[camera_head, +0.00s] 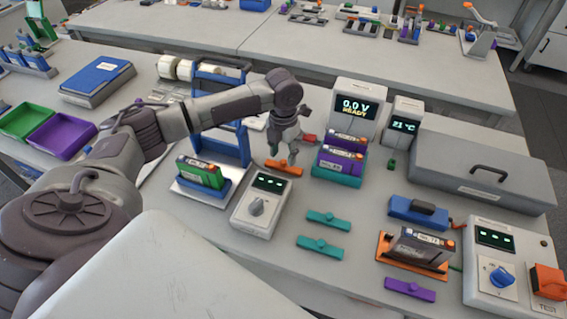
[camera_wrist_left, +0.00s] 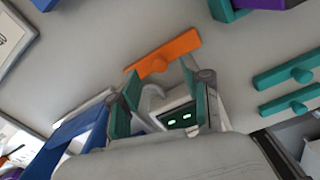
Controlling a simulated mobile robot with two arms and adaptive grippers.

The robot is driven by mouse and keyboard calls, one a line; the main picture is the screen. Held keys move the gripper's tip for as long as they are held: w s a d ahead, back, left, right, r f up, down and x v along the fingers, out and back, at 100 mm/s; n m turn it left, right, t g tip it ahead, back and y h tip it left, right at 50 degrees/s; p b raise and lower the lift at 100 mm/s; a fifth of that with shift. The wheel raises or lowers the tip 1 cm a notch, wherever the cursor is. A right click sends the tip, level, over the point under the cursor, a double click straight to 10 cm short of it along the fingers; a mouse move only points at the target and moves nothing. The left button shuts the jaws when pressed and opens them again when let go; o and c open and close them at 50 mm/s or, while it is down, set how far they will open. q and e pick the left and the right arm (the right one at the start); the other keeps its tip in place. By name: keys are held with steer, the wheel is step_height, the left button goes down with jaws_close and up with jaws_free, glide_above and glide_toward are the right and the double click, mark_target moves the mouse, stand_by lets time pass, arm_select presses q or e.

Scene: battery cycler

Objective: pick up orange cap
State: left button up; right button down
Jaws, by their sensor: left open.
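The orange cap (camera_head: 284,168), a flat bar with a small round knob, lies on the white table in front of the teal tray with purple batteries. It also shows in the left wrist view (camera_wrist_left: 168,54), lying slanted just beyond the fingertips. My left gripper (camera_head: 285,147) is open and empty, pointing down just above and behind the cap. In the wrist view its two green-padded fingers (camera_wrist_left: 160,84) are spread, with the cap's knob roughly between them and the cap not held. My right gripper is in neither view.
A grey device with a dial (camera_head: 257,205) stands in front of the cap. A green battery (camera_head: 201,172) and a blue rack (camera_head: 221,140) are left of it. Teal caps (camera_head: 328,220) lie to the right, and a 0.0 V display box (camera_head: 357,106) stands behind.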

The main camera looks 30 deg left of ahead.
mark_target(284, 165)
arm_select(q)
steer(key=shift+f, duration=1.25)
jaws_close()
steer(key=shift+r, duration=0.1)
